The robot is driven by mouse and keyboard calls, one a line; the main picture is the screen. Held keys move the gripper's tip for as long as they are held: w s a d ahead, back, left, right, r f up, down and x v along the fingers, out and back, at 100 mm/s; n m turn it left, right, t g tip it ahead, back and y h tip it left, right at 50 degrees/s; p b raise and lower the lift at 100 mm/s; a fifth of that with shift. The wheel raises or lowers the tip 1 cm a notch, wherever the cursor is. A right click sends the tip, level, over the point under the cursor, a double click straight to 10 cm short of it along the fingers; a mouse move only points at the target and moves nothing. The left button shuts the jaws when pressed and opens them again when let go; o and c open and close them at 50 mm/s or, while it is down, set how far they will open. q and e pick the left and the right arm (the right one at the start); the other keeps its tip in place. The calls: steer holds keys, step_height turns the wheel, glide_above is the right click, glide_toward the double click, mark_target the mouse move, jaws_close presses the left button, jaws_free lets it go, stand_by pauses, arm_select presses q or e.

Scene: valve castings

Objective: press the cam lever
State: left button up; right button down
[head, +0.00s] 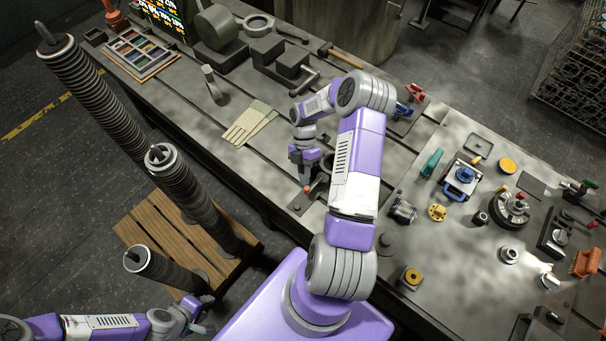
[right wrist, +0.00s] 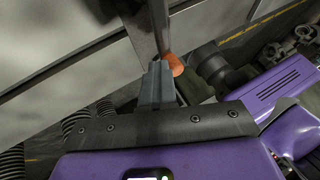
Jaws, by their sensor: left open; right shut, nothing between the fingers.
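The cam lever shows as an orange knob (head: 307,189) low over a small dark plate (head: 299,204) near the table's front edge. My right gripper (head: 305,181) is shut and empty, pointing down right at the knob. In the right wrist view its closed fingertips (right wrist: 158,70) are just left of the orange knob (right wrist: 175,64); I cannot tell whether they touch. A grey bar stands beyond the tips in that view. The lever's body is mostly hidden by my gripper and arm. My left gripper (head: 203,326) is open and empty, low at the bottom left, away from the table.
Gloves (head: 250,124) lie on the table left of my right gripper. A hammer (head: 338,55) and vises are behind. Valve parts and a blue-handled clamp (head: 462,176) stand to the right. Tall ribbed stacks stand on a wooden pallet (head: 150,229) at left.

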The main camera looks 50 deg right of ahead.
mark_target(312, 189)
steer(key=shift+s+f+g, duration=0.25)
steer(key=shift+s+g, duration=0.05)
steer(key=shift+s, duration=1.05)
steer(key=shift+n, duration=0.3)
steer(key=shift+s+a+n+g+h, duration=0.1)
steer(key=shift+s+n+g+h, duration=0.3)
steer(key=shift+n, duration=0.3)
steer(key=shift+s+r+n, duration=0.1)
steer(key=shift+n, duration=0.2)
